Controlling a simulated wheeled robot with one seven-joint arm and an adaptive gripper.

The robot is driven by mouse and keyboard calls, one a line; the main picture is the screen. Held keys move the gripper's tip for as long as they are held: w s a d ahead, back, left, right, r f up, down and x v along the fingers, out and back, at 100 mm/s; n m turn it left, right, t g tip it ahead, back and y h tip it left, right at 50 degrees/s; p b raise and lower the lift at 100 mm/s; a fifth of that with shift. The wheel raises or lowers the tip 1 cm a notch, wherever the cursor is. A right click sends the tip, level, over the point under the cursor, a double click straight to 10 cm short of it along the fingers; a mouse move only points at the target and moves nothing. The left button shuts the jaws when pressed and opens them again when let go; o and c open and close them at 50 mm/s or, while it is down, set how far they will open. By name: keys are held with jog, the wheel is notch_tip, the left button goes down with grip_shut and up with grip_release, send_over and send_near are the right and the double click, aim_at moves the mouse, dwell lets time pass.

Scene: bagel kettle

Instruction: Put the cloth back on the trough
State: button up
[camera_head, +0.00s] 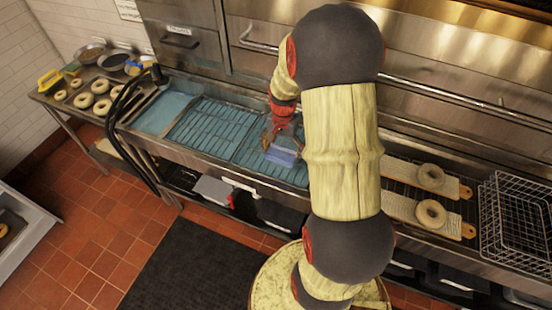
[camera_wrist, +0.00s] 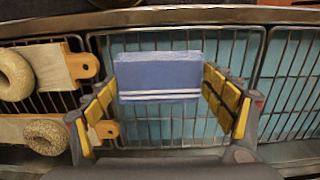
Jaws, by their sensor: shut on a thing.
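The cloth (camera_head: 283,157) is blue and hangs at my gripper (camera_head: 271,141) over the wire racks of the trough (camera_head: 174,149). In the wrist view the cloth (camera_wrist: 158,72) is flat and upright in the picture, with white stripes along its lower edge. It spans the gap between the two yellow-padded fingers of my gripper (camera_wrist: 160,88), which are shut on its sides. The trough is long and steel, with blue water under wire racks. Whether the cloth touches the rack below is hard to tell. My arm hides part of the trough to the right.
Bagel boards (camera_head: 423,179) with bagels lie right of my arm, beside stacked wire baskets (camera_head: 515,222). A side table (camera_head: 72,112) at the left holds more bagels and bowls. A steel handle bar (camera_head: 440,92) runs behind. A dark mat (camera_head: 200,268) covers the front floor.

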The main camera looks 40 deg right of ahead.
aim_at(276, 148)
jog(key=w+f, duration=0.3)
jog(key=shift+f, duration=0.2)
notch_tip(276, 148, down, 3)
jog(key=shift+f+b, duration=0.1)
jog(key=shift+b, duration=0.4)
jog(key=o, duration=1)
notch_tip(276, 148, up, 12)
jog(key=shift+r+p, duration=0.1)
jog(key=shift+p, duration=0.8)
jog(key=s+a+r+n+t, duration=0.2)
jog(key=s+a+r+n, duration=0.15)
jog(key=a+r, duration=0.6)
jog(key=s+a+r+n+t, duration=0.2)
jog(key=a+r+n, duration=0.3)
jog(key=a+r, duration=0.45)
jog(key=s+a+r+n+t, duration=0.1)
jog(key=s+a+r+n, duration=0.1)
jog(key=s+a+n, duration=0.3)
jog(key=s+a, duration=0.3)
jog(key=s, duration=0.1)
jog(key=shift+t, duration=0.3)
